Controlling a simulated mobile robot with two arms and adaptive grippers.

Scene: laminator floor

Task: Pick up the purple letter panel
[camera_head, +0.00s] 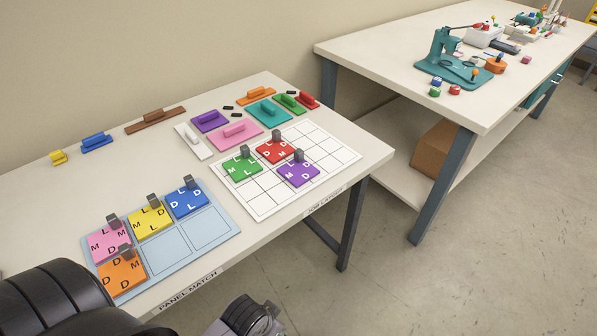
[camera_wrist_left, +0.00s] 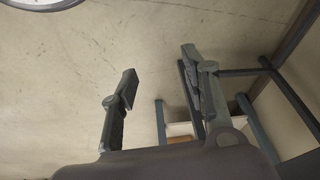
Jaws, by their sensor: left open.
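The purple letter panel (camera_head: 297,175) lies flat on the white gridded board (camera_head: 262,207), at its near side, in the head view. The purple panel does not show in that view. My right gripper cannot be made out.
A light blue board (camera_head: 180,248) at the near left holds pink, yellow, blue and orange letter panels. Plain handled blocks, including a purple one (camera_head: 208,121), line the table's back. A second table (camera_head: 480,90) with a teal press stands right, beyond a floor gap.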

